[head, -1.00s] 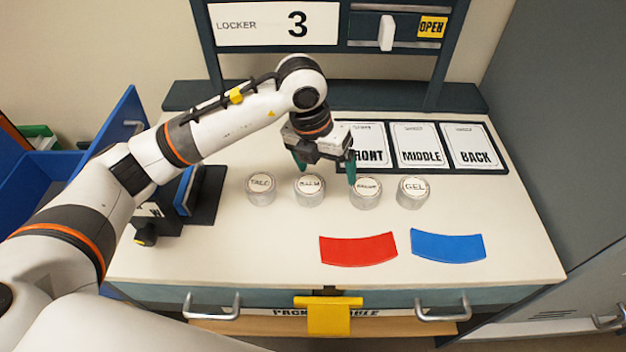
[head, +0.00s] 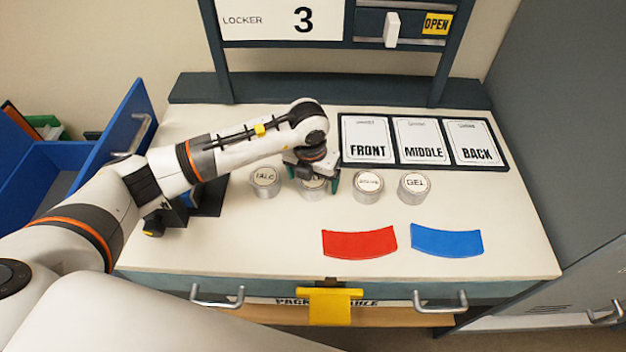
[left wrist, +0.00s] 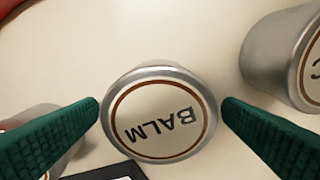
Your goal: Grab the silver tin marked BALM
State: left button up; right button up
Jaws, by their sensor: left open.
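The silver tin marked BALM (left wrist: 160,115) stands upright on the white table, its label readable in the left wrist view. In the head view the tin (head: 313,194) is partly hidden by my left gripper (head: 315,184). My left gripper is open, with its green fingers on both sides of the BALM tin; in the left wrist view (left wrist: 160,110) small gaps show between the fingertips and the lid. My right gripper is not in view.
A TALC tin (head: 265,182) stands left of the BALM tin. Another tin (head: 368,186) and a GEL tin (head: 414,186) stand to its right. Red (head: 360,242) and blue (head: 446,240) pieces lie in front. A dark tray with cards (head: 423,163) lies behind.

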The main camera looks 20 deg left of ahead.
pick_arm(q)
jog(key=shift+f, duration=0.5)
jog(key=c, duration=1.2)
jog(key=shift+o, duration=0.2)
jog(key=shift+w, duration=0.1)
jog(key=shift+r, duration=0.15)
